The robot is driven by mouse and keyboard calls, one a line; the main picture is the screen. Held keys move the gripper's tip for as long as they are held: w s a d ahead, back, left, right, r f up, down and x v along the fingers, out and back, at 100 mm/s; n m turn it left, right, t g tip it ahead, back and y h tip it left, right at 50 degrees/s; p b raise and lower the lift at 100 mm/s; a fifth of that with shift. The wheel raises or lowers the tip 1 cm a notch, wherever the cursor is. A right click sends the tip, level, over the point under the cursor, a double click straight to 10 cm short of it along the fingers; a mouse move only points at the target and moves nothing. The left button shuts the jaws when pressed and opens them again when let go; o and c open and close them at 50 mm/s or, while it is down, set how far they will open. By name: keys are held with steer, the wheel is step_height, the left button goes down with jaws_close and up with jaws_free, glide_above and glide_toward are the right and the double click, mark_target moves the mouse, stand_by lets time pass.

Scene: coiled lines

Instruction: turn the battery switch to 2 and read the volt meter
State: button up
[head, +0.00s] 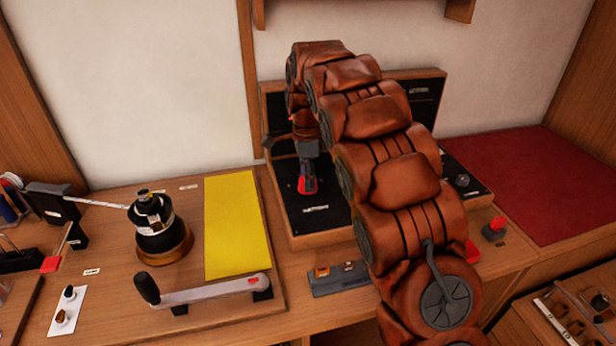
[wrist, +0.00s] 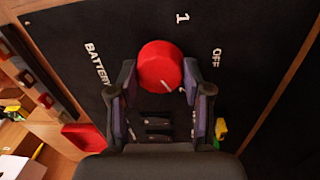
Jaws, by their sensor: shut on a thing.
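The battery switch is a round red knob (wrist: 160,66) on a black panel (wrist: 70,32). It also shows in the head view (head: 307,187), low on the panel. My gripper (wrist: 159,76) has one finger on each side of the knob and is shut on it. In the wrist view, the white labels "1" (wrist: 182,18), "OFF" (wrist: 217,56) and "BATTERY" (wrist: 97,63) lie around the knob. A small pale mark shows on the knob, but its setting cannot be told. No 2 label and no volt meter can be made out; my arm hides part of the panel.
A grey-blue block (head: 338,279) lies before the panel. A red button (head: 495,228) sits to the right, near a red mat (head: 540,180).

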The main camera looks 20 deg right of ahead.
steer(key=o, duration=1.2)
steer(key=shift+w+r, duration=0.15)
steer(key=shift+r, duration=1.65)
steer(key=shift+w+r, duration=0.1)
steer(key=shift+r, duration=1.85)
